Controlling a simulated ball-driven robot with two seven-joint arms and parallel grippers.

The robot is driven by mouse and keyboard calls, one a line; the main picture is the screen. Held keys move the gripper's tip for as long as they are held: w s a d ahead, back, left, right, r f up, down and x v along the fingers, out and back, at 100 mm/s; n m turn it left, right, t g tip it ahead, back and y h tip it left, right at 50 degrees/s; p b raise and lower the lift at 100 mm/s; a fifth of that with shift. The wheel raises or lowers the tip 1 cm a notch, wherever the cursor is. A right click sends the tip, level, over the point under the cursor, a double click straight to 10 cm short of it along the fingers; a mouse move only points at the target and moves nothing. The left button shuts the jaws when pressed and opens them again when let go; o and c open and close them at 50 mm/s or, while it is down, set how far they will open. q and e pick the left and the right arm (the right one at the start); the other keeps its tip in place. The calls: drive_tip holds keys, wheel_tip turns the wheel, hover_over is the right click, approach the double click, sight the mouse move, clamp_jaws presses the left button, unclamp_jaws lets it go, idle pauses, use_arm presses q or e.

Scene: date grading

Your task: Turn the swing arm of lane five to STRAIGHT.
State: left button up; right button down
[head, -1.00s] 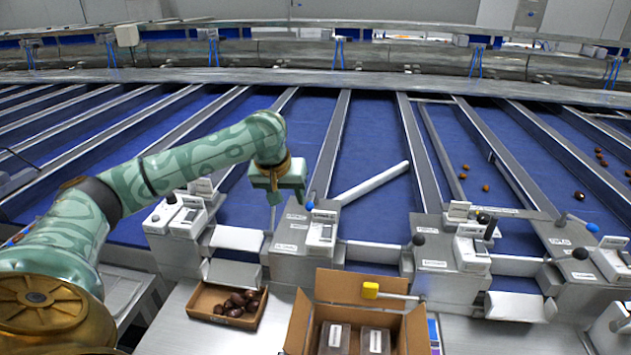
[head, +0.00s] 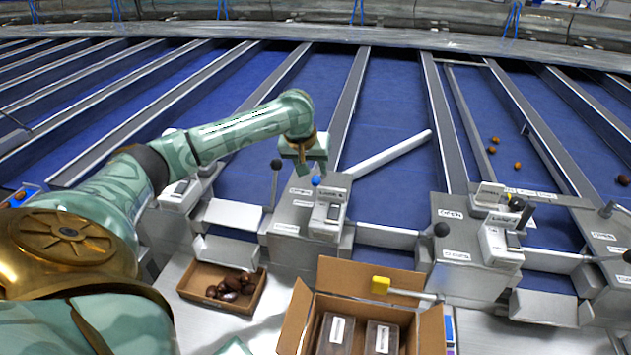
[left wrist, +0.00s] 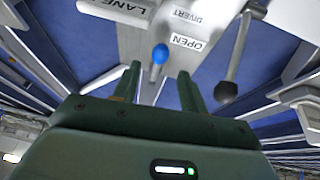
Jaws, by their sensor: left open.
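The swing arm (head: 390,166) of the middle lane is a white bar slanting across the blue belt, away from the lane's dividers. Its blue knob (head: 316,181) stands on the grey unit whose label starts with LANE; I cannot read the number surely. The blue knob also shows in the left wrist view (left wrist: 160,53), just beyond and between my fingertips, with OPEN and DIVERT labels beside it. My left gripper (head: 304,168) is open and empty, just above and left of the knob in the head view. My right gripper does not show.
A black-knobbed lever (head: 277,165) stands close left of the gripper; a black knob (left wrist: 226,92) shows in the left wrist view. An open carton (head: 427,320) and a tray of dates (head: 192,279) lie in front. Dates (head: 518,166) lie on the belt at right.

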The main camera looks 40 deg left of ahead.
sight(315, 178)
use_arm(q)
drive_tip(key=b+x, duration=0.1)
drive_tip(key=x, duration=0.3)
drive_tip(key=shift+f, duration=0.3)
drive_tip(key=shift+w+f, duration=0.2)
drive_tip(key=shift+f, duration=0.2)
